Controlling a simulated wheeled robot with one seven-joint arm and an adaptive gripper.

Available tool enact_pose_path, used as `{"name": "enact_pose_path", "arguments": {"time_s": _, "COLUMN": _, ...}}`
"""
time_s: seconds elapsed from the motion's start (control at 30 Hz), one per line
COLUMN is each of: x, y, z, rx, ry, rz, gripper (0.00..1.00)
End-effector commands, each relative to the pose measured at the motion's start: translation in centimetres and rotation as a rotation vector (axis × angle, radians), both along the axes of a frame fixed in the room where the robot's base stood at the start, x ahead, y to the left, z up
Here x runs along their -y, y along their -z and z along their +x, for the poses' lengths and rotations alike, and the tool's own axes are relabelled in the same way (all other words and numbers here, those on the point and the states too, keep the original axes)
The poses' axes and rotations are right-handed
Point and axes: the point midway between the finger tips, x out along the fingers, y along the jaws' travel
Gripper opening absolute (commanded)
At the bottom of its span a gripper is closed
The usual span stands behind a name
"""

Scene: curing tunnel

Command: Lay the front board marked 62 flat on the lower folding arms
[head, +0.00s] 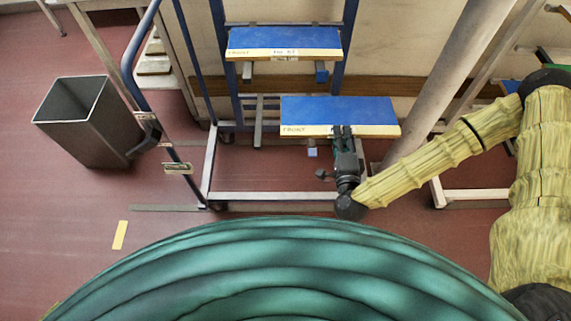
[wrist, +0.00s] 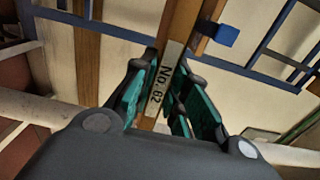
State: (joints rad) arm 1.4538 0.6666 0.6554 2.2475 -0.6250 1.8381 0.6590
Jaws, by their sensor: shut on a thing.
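The front board marked 62 (head: 338,110) is blue on top with a pale front edge reading FRONT. My gripper (head: 343,131) is shut on the middle of that front edge and holds the board about level. In the wrist view the label No. 62 (wrist: 162,86) shows between my teal fingers. Of the lower folding arms, the left one (head: 258,122) shows bare, left of the board.
Another blue board (head: 284,40) lies on the upper arms of the blue rack (head: 219,60). A pale sloping column (head: 455,75) stands right of the held board. A dark bin (head: 88,125) stands at the left. The red floor between bin and rack is mostly clear.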

Motion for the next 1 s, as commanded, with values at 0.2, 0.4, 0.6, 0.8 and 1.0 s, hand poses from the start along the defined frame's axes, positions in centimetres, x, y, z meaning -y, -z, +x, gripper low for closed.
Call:
{"name": "enact_pose_path", "arguments": {"time_s": 0.2, "x": -1.4, "y": 3.0, "z": 0.9, "rx": 0.005, "ry": 0.008, "rz": 0.001, "gripper": 0.0}}
{"name": "enact_pose_path", "arguments": {"time_s": 0.4, "x": -2.9, "y": 4.9, "z": 1.6, "rx": 0.006, "ry": 0.011, "rz": 0.0, "gripper": 0.0}}
{"name": "enact_pose_path", "arguments": {"time_s": 0.6, "x": -4.7, "y": 6.8, "z": 2.2, "rx": 0.008, "ry": 0.01, "rz": 0.0, "gripper": 0.0}}
{"name": "enact_pose_path", "arguments": {"time_s": 0.8, "x": -6.4, "y": 8.7, "z": 2.7, "rx": 0.009, "ry": 0.008, "rz": 0.0, "gripper": 0.0}}
{"name": "enact_pose_path", "arguments": {"time_s": 1.0, "x": -8.1, "y": 10.6, "z": 3.0, "rx": 0.011, "ry": 0.007, "rz": 0.0, "gripper": 0.0}}
